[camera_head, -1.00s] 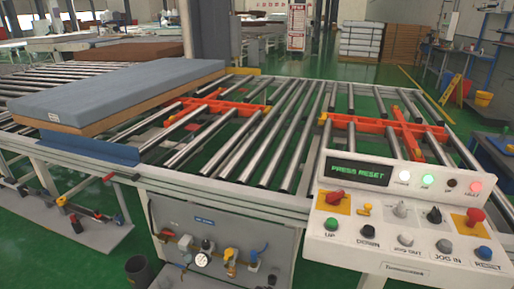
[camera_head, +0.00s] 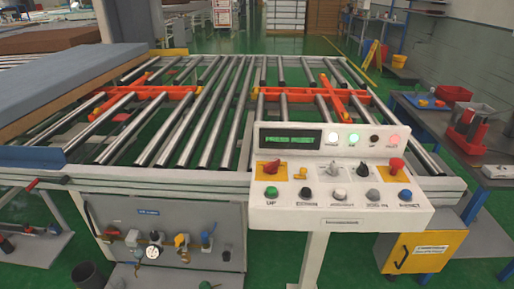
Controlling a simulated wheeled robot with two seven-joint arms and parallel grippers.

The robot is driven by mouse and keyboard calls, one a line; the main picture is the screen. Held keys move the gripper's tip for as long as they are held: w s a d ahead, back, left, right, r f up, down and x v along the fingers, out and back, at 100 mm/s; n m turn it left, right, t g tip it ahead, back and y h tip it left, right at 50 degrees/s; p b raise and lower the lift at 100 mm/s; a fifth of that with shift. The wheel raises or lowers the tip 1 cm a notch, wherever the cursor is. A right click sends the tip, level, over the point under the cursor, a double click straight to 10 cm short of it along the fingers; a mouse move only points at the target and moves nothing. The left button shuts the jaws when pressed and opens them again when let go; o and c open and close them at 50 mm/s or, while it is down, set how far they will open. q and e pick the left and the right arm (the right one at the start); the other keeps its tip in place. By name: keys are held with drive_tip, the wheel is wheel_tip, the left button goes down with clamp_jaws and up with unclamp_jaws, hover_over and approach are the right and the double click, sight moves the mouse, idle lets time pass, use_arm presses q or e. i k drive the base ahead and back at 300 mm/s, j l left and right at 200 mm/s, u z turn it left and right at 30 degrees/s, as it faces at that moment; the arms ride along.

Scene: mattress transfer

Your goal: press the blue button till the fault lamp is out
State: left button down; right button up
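The blue button (camera_head: 405,194) is at the right end of the lower button row on the white control panel (camera_head: 290,216). In the earlier frame its label reads RESET; now the label is blurred. The fault lamp (camera_head: 394,140) is at the right end of the lamp row and glows red. The display (camera_head: 290,139) shows green text, which read PRESS RESET in the earlier frame. Nothing touches the button. Neither of my grippers is in view.
A red knob (camera_head: 396,165) on a yellow plate sits just above the blue button. The roller conveyor (camera_head: 215,115) with orange cross frames lies behind the panel. A blue-grey mattress (camera_head: 60,75) is at the left. A grey table (camera_head: 430,115) with red bins stands right.

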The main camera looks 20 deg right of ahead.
sight(406, 194)
drive_tip(key=z, duration=1.6)
